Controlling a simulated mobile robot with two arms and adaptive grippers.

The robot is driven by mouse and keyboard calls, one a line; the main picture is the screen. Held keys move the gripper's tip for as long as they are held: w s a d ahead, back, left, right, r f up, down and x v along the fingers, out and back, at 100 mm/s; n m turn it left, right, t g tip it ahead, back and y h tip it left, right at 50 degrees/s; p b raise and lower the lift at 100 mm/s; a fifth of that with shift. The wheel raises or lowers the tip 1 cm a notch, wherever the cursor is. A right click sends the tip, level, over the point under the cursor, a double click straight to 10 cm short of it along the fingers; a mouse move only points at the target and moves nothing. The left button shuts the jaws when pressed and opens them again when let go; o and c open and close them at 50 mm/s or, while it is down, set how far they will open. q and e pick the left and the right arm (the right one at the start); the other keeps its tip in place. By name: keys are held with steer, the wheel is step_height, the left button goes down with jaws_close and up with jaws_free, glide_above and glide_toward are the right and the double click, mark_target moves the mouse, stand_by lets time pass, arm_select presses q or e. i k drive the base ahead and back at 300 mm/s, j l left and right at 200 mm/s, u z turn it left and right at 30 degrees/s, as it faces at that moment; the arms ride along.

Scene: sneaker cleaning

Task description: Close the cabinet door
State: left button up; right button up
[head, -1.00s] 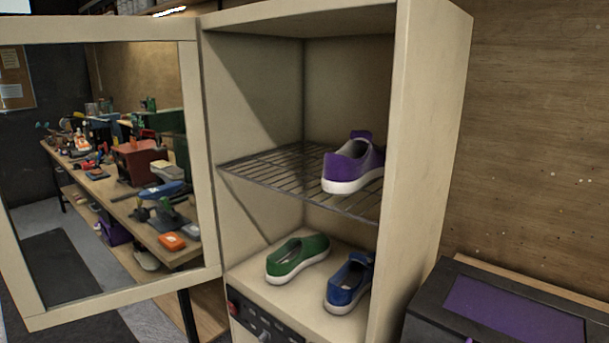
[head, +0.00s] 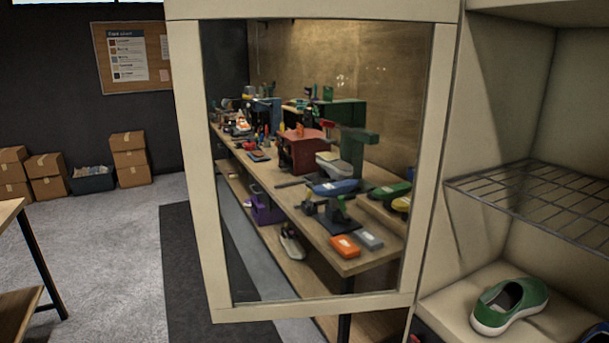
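The cabinet door (head: 191,170) stands open in the head view. It is a cream frame around a clear pane, hinged on the cabinet's left side and swung out to the left. The cabinet (head: 480,95) is at the right, partly cut off by the picture edge. Inside it a wire shelf (head: 545,197) is bare where it shows. A green shoe (head: 510,304) sits on the cabinet floor, and only a sliver of the blue shoe shows at the lower right edge. Neither of my grippers is in view.
Through the pane a workbench (head: 293,205) holds many tools and boxes. Cardboard boxes (head: 130,160) and a dark bin (head: 92,180) stand along the back wall. A table (head: 20,285) is at the left edge. Grey floor lies open between the table and the door.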

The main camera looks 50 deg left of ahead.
mark_target(183, 18)
steer(key=j+z, duration=0.15)
steer(key=j, duration=0.3)
steer(key=k+j+z, duration=0.15)
steer(key=j, duration=0.25)
steer(key=k+j+z, duration=0.15)
steer(key=j, duration=0.25)
steer(key=k+j+z, duration=0.15)
steer(key=j, duration=0.25)
steer(key=k+j+z, duration=0.15)
steer(key=j, duration=0.25)
steer(key=k+j+z, duration=0.1)
steer(key=j, duration=0.25)
steer(key=k+j+z, duration=0.15)
steer(key=k+j, duration=0.1)
steer(key=j, duration=0.1)
